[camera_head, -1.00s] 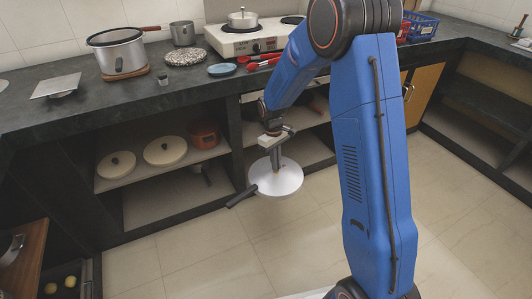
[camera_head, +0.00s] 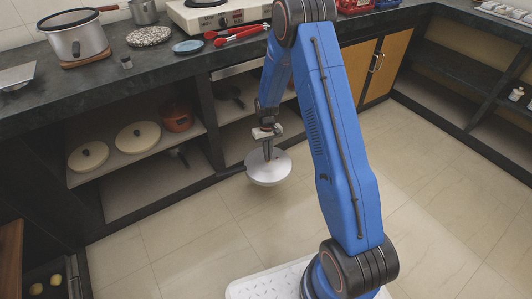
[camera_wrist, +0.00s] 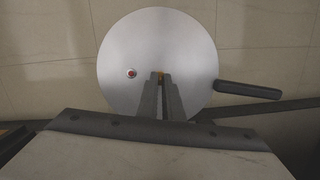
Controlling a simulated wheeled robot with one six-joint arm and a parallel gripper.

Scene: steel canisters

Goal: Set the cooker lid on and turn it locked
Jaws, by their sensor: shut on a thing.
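The cooker lid (camera_head: 269,172) is a round, pale steel disc. It hangs in front of the lower shelves, below counter height and above the floor. My gripper (camera_head: 268,152) is shut on the middle of the lid's top; the grip itself is partly hidden by the fingers. In the wrist view the lid (camera_wrist: 125,45) fills the upper middle, with a small red-centred valve left of the fingers and a black handle (camera_wrist: 248,91) sticking out right. The cooker (camera_head: 72,40) looks like the open steel pot on a wooden board at the counter's left, well apart from the lid.
A white hob (camera_head: 225,15) stands behind. The floor is clear.

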